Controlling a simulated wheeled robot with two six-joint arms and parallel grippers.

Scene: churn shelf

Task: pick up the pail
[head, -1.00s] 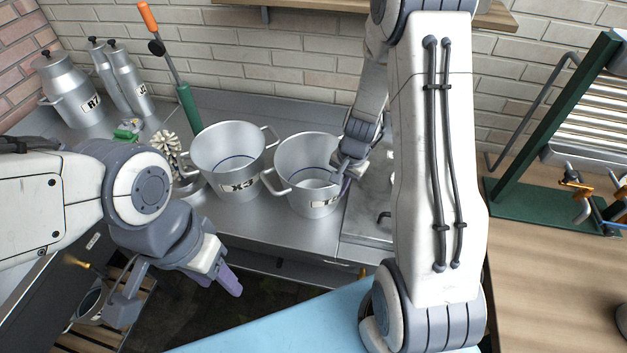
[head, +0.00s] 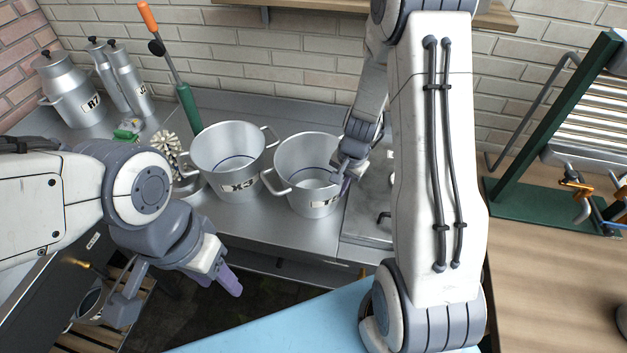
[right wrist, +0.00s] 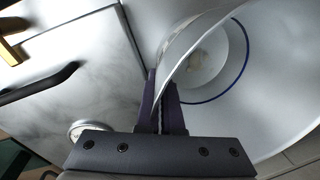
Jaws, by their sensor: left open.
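Two open steel pails with side handles stand side by side on the metal counter. The left pail (head: 232,160) is marked X3. The right pail (head: 297,170) has a label partly hidden by my right gripper (head: 343,178). That gripper is at the right side of this pail's rim. In the right wrist view, its two fingers (right wrist: 162,108) are close together on either side of the wall of the pail (right wrist: 215,60), one inside and one outside. My left gripper (head: 175,292) is open and empty, low in front of the counter.
Lidded milk cans (head: 75,90) stand at the back left, near a green lever with an orange handle (head: 147,17) and a whisk-like tool (head: 165,147). A green-framed rack (head: 545,200) stands on the wooden table at right. A brick wall is behind.

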